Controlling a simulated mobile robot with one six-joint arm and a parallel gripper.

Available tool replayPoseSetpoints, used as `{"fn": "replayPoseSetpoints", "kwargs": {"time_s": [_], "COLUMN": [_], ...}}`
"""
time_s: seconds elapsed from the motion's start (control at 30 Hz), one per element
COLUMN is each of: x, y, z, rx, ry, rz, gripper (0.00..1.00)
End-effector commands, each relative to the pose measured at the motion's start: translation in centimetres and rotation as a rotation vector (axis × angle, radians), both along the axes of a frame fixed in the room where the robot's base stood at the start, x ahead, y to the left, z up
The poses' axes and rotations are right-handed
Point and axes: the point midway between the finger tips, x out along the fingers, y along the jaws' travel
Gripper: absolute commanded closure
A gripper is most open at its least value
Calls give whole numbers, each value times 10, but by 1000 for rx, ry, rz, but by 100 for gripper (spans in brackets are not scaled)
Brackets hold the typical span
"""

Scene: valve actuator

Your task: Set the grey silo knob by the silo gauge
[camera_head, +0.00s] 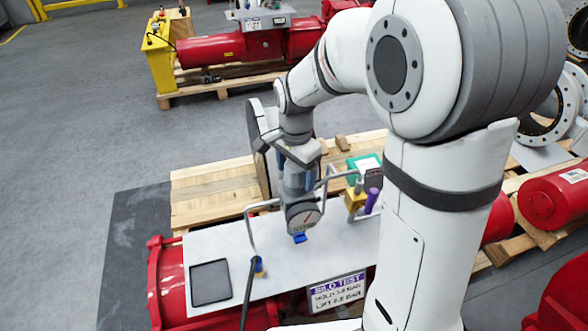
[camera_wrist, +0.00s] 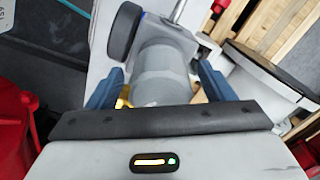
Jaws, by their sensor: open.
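My gripper (camera_wrist: 161,67) is open, with one blue finger on each side of a grey stepped cylinder, which looks like the silo knob (camera_wrist: 163,78). Gaps show beside the knob, though contact lower down is hard to judge. In the head view my gripper (camera_head: 299,172) points down over the white panel (camera_head: 222,243) and mostly hides the knob. The round silo gauge (camera_head: 303,218) is just in front of it, with a pale face and a red mark; its reading is too small to tell. A dark round gauge body (camera_wrist: 124,31) shows at upper left in the wrist view.
A "SILO TEST" label (camera_head: 336,291) is at the panel's front. Bent grey pipes (camera_head: 250,225) rise beside my gripper. A yellow block (camera_head: 354,200), a purple cylinder (camera_head: 371,201) and a green box (camera_head: 364,167) are close on the right. A dark square (camera_head: 210,282) lies left.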

Motion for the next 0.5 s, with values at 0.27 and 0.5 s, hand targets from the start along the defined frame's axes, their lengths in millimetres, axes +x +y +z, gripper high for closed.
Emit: {"fn": "replayPoseSetpoints", "kwargs": {"time_s": [0.27,0.5], "x": [0,0], "y": [0,0], "z": [0,0], "rx": [0,0], "ry": [0,0], "rz": [1,1], "gripper": [43,63]}}
